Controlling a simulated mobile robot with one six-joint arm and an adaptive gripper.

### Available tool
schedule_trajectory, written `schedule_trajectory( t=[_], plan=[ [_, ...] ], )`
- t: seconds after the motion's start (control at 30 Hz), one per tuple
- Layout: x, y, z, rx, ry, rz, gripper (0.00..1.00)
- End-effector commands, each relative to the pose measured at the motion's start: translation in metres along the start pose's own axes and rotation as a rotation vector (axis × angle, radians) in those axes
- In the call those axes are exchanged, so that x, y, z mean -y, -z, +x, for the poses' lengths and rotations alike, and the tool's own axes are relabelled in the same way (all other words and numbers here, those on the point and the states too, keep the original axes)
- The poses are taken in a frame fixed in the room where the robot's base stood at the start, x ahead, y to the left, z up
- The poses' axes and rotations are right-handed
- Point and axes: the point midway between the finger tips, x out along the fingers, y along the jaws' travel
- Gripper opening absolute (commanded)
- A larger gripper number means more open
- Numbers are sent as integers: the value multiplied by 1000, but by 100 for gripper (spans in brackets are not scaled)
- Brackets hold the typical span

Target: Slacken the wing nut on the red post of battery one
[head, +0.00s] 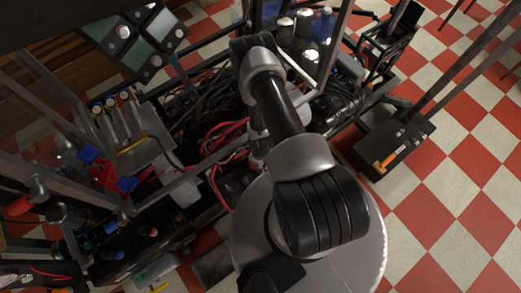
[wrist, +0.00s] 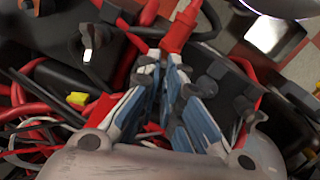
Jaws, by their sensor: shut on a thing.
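My gripper (wrist: 166,72) reaches into the cable-filled bay in the wrist view. Its blue-padded fingers are closed to a narrow gap at the tips, on a small grey part that looks like the wing nut; it is mostly hidden between them. A red cable end (wrist: 180,30) lies just past the fingertips, touching or very near them. The post under the grip is hidden. Another grey wing nut (wrist: 94,38) stands on a black battery top (wrist: 60,30) at upper left, apart from the fingers. In the head view my arm covers the gripper and the battery posts.
Red and black cables (head: 215,135) crowd the bay around the gripper. A yellow connector (wrist: 76,99) lies left of the fingers. Metal frame rails (head: 185,180) edge the bay. A dark box with an orange item (head: 388,158) stands at right; the checkered floor (head: 460,190) beyond is clear.

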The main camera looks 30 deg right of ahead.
Motion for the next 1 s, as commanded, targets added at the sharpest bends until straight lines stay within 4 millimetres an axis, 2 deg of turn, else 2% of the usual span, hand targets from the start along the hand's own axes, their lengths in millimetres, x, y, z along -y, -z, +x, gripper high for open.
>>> schedule_trajectory(
  t=[0.33,0.37,0.67,1.0],
  plan=[
    [2,-3,2,6,4,0,0],
    [2,-3,2,6,4,0,8],
    [1,-1,1,3,2,0,27],
    [0,0,-2,1,1,0,27]
  ],
)
